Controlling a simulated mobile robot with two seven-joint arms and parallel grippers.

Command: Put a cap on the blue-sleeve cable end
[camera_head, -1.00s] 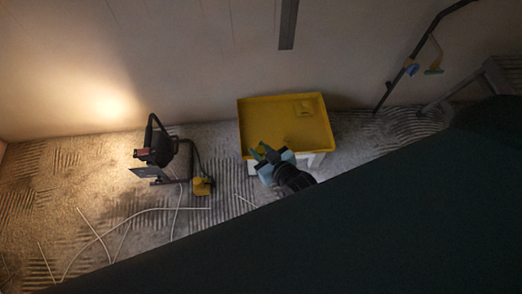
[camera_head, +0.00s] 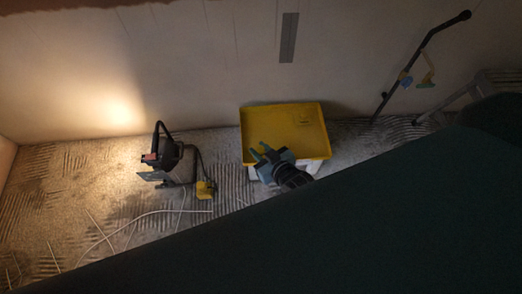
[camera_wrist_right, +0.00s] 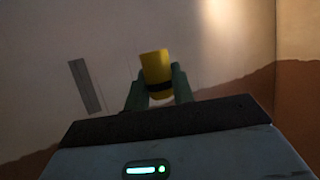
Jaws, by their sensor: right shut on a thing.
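My right gripper (camera_head: 262,155) is over the left part of the yellow tray (camera_head: 325,154) in the head view, its fingers pointing up and left. In the right wrist view the gripper (camera_wrist_right: 158,94) is shut on a yellow cap-like cylinder (camera_wrist_right: 155,66) with a dark band low on it. The cylinder stands up from between the fingertips, slightly tilted. I cannot make out the blue-sleeve cable end for certain. A small blue piece (camera_head: 405,78) shows by the black pole at the right, too small to identify. My left gripper is not in view.
White cables (camera_head: 128,223) lie on the floor. A grey strip (camera_head: 289,38) is on the wall. A black pole (camera_head: 425,50) leans at right near a ladder (camera_head: 468,93).

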